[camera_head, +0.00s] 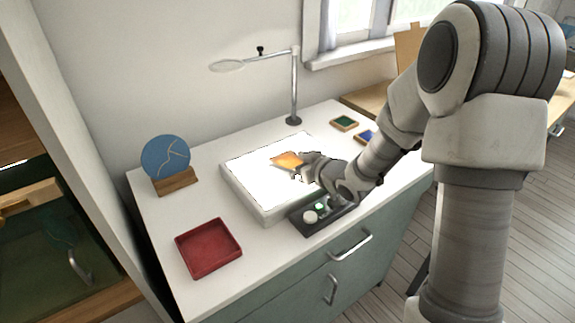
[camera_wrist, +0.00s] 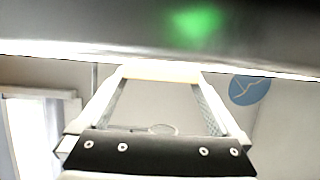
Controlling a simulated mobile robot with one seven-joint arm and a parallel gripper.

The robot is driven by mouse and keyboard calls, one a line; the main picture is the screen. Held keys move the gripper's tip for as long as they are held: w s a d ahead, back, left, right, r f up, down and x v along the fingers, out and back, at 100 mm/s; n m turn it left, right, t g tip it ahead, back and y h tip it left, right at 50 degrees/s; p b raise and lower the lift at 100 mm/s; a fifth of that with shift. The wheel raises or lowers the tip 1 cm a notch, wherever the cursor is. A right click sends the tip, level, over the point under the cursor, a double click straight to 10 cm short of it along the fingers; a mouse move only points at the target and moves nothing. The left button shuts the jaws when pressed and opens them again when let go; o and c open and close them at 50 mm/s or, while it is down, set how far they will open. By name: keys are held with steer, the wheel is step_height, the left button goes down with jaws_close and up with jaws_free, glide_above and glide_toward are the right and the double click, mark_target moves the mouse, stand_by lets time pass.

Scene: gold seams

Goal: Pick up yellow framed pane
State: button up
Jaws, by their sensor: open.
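The yellow framed pane (camera_head: 286,159) glows orange on the bright white light panel (camera_head: 250,175) in the head view. My gripper (camera_head: 300,172) is low over the panel, just right of the pane and close to it. I cannot tell whether they touch. In the wrist view my gripper (camera_wrist: 160,78) has its two fingers spread apart. A pale cream band crosses between the fingertips there; I cannot tell whether it is the pane's frame. The pane's right side is partly hidden by my gripper.
A red tray (camera_head: 209,247) lies at the front left. A blue disc with gold seams (camera_head: 165,157) stands in a wooden holder behind it. A dark tray with small jars (camera_head: 312,215) is at the panel's front edge. A magnifier lamp (camera_head: 294,90) stands behind, near green (camera_head: 344,123) and blue panes (camera_head: 365,136).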

steer(key=c, duration=1.2)
steer(key=shift+r, duration=0.15)
steer(key=shift+c, duration=0.2)
